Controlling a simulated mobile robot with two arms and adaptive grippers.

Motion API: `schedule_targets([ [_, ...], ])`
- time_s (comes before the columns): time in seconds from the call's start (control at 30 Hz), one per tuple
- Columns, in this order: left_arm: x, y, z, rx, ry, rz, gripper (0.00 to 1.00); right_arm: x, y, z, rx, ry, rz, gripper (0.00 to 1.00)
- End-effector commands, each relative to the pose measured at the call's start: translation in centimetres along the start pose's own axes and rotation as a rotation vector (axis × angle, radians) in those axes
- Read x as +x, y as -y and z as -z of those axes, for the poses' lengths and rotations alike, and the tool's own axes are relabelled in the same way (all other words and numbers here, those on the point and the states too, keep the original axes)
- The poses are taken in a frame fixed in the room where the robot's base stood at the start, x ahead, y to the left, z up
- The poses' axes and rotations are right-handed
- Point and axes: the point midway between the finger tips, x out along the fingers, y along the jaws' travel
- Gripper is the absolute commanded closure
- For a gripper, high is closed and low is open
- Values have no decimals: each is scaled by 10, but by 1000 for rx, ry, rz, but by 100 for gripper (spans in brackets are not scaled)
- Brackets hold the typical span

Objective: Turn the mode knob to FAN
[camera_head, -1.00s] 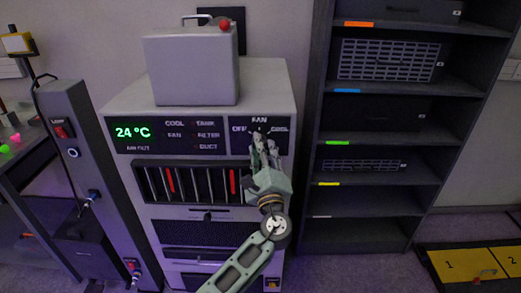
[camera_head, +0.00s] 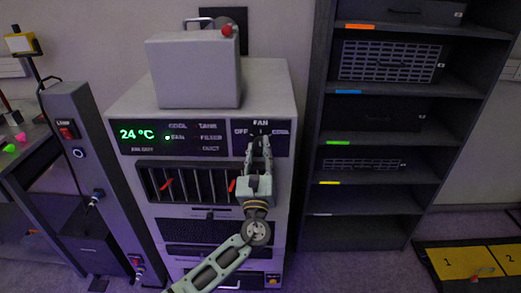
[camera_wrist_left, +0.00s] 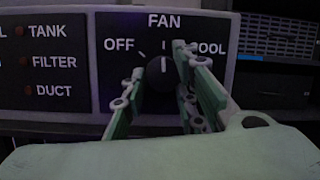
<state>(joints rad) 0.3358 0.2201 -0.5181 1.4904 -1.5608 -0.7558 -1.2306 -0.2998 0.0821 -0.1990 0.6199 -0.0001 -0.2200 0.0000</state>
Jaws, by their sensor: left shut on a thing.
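The mode knob (camera_wrist_left: 158,77) is a dark round knob on the black panel (camera_wrist_left: 110,88), with OFF, FAN and COOL marked around it. In the left wrist view a white line at the knob stands upright below the FAN label (camera_wrist_left: 164,20). My left gripper (camera_head: 259,142) is at the panel, its fingers on both sides of the knob and shut on it. The fingers hide part of the knob and the start of COOL. The status display (camera_head: 173,137) shows 24 °C and a green light beside FAN. My right gripper is not in view.
A grey box (camera_head: 195,72) with a red button stands on the cabinet. A dark post (camera_head: 82,165) with switches stands at left. A dark shelf rack (camera_head: 375,145) stands close on the right. Yellow numbered panels (camera_head: 470,257) lie at lower right.

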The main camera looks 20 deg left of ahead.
Motion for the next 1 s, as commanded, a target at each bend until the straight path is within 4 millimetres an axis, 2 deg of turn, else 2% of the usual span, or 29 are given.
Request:
schedule_targets([
  [0.03,-1,-6,5,19,-10,-7,99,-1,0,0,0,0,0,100],
  [0.6,-1,-7,5,51,-11,3,99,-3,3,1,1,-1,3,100],
  [0.63,-1,-7,5,51,-11,2,72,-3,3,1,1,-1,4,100],
  [0.77,-1,-6,4,50,-10,3,61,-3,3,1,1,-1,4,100],
  [1.0,-1,-4,3,48,-9,8,60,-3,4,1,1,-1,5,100],
])
